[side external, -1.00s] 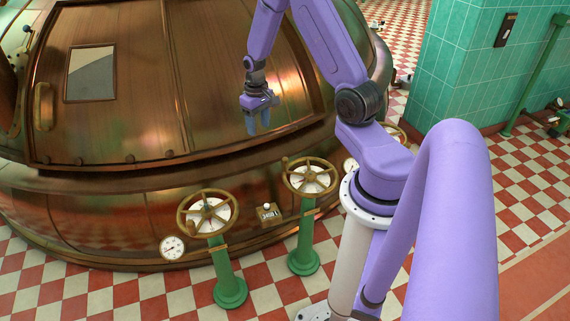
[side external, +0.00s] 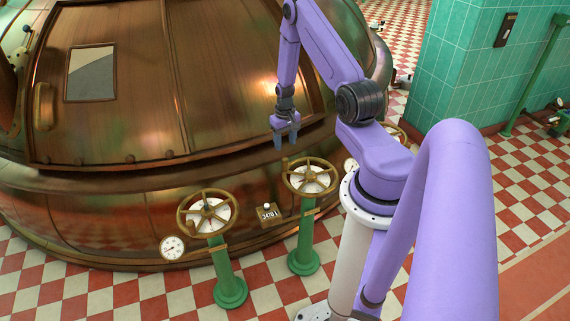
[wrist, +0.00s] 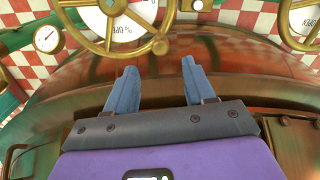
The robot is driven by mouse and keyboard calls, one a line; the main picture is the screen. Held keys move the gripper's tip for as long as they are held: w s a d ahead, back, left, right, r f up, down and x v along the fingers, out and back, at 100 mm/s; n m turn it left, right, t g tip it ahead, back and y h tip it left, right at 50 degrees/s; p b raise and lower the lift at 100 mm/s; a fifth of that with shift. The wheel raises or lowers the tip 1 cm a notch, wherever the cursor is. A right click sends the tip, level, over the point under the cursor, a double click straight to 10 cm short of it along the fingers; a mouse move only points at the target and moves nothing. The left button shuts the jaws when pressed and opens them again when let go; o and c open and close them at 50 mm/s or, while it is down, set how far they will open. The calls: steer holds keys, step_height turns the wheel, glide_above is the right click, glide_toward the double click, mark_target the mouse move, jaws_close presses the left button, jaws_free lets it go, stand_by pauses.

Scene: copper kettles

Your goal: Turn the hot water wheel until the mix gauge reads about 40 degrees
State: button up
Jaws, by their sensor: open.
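Two brass handwheels on green posts stand before the copper kettle: a left wheel (side external: 207,210) and a right wheel (side external: 309,178). I cannot tell from labels which is hot water. A white gauge (side external: 172,247) is beside the left wheel; another gauge (side external: 350,166) is partly hidden behind my arm, right of the right wheel. Neither reading is legible. My gripper (side external: 285,140) is open and empty, above and slightly behind the right wheel, apart from it.
The copper kettle (side external: 110,205) fills the left and back, close behind the wheels. A small brass box (side external: 268,215) with a white knob and digits sits between the wheels. A green tiled pillar (side external: 455,70) stands at right. Checkered floor lies in front.

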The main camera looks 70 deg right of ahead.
mark_target(285, 163)
step_height(285, 163, down, 11)
stand_by(0.5)
jaws_close()
